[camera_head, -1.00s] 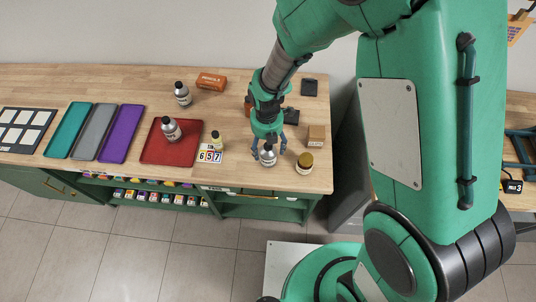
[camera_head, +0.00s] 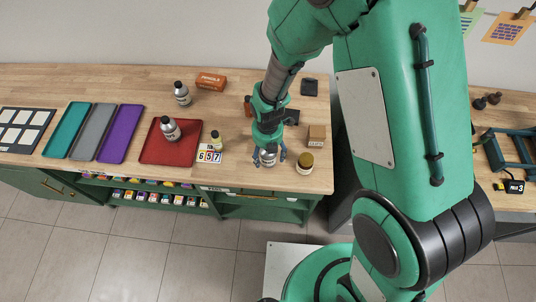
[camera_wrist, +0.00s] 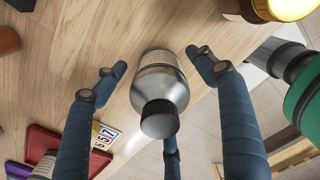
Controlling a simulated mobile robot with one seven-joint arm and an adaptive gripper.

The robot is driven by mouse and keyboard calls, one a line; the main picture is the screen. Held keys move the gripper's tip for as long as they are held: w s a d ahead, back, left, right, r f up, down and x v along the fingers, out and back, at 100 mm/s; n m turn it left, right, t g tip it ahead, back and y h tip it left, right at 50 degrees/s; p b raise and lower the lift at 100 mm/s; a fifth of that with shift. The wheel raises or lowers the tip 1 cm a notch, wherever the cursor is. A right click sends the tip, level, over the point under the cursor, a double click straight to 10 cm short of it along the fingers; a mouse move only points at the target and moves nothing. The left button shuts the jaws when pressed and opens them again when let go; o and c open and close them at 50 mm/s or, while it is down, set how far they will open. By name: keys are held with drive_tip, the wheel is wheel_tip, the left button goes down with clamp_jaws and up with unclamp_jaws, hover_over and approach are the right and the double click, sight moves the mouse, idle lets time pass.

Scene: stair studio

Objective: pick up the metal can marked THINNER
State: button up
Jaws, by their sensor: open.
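A silver metal can with a black cap stands near the front edge of the wooden workbench, between the fingers of my gripper (camera_head: 270,157). In the wrist view the can (camera_wrist: 160,85) sits between the open blue fingers of my gripper (camera_wrist: 155,76), with gaps on both sides. Its label is turned away and I cannot read it. Two similar silver cans show in the head view: one on the red tray (camera_head: 170,129) and one at the back of the bench (camera_head: 182,94). Their markings are too small to read.
An amber jar (camera_head: 305,163) stands close to the right of the can, with a small cardboard box (camera_head: 317,135) behind it. A small bottle (camera_head: 215,140) and a number card (camera_head: 210,154) are to the left. The bench's front edge is close.

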drive_tip(key=c, duration=1.5)
drive_tip(key=shift+r, duration=0.1)
drive_tip(key=shift+c, duration=0.2)
drive_tip(key=shift+r, duration=0.65)
drive_tip(key=shift+s+d+r+p, duration=0.1)
drive_tip(key=shift+s+r+p, duration=0.15)
drive_tip(key=shift+r, duration=0.35)
drive_tip(key=shift+s+d+r+p, duration=0.1)
drive_tip(key=shift+s+r+p, duration=0.1)
drive_tip(key=shift+r, duration=0.35)
drive_tip(key=s+d+r, duration=0.1)
drive_tip(key=s+d, duration=0.6)
drive_tip(key=s, duration=0.6)
drive_tip(key=shift+s+r+p, duration=0.15)
drive_tip(key=shift+p, duration=0.2)
